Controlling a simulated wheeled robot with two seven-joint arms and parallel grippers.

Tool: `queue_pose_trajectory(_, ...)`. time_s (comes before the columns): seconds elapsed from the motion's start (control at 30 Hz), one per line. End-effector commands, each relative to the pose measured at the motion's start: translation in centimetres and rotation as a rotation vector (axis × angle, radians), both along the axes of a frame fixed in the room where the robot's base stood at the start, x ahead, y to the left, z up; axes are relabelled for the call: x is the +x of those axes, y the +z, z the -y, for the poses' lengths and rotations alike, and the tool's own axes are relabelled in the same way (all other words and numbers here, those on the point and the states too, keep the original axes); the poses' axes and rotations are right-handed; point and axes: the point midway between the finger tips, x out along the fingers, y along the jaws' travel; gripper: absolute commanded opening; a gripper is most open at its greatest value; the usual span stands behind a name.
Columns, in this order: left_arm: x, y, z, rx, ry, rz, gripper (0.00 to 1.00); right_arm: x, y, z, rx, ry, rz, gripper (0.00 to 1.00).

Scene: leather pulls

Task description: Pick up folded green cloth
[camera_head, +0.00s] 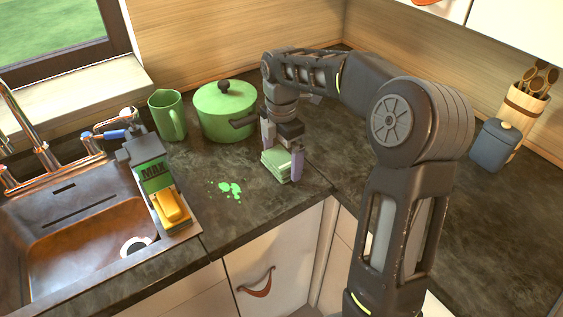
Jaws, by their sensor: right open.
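The folded green cloth (275,167) is a small pale green stack on the dark countertop, in front of the green pot. My right gripper (283,170) is over the cloth, pointing down. Its jaws are open, with one finger at the far left side of the cloth and the other at its right side. Whether the fingers touch the cloth cannot be told. My right arm covers much of the counter behind it. My left gripper is not in view.
A green pot (224,113) with a dark handle and a green mug (168,116) stand behind the cloth. Green spill spots (229,188) lie to its left. A sink (85,225) with a yellow sponge (170,207) is at left. A blue-grey jar (494,146) stands far right.

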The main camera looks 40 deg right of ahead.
Motion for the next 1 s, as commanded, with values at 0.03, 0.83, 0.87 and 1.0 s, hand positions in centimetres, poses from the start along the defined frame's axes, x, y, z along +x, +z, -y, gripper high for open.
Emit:
queue_pose_trajectory(0.03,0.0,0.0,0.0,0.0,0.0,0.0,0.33,0.0,0.01,0.01,0.0,0.0,0.0,1.0)
queue_pose_trajectory(0.83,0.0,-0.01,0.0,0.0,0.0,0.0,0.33,0.01,0.05,-0.02,0.0,0.0,0.0,0.71)
queue_pose_trajectory(0.87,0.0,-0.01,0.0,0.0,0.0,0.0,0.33,0.01,0.05,-0.02,0.0,0.0,0.0,0.69)
queue_pose_trajectory(1.0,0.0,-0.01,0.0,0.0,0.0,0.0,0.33,0.01,0.05,-0.02,0.0,0.0,0.0,0.57)
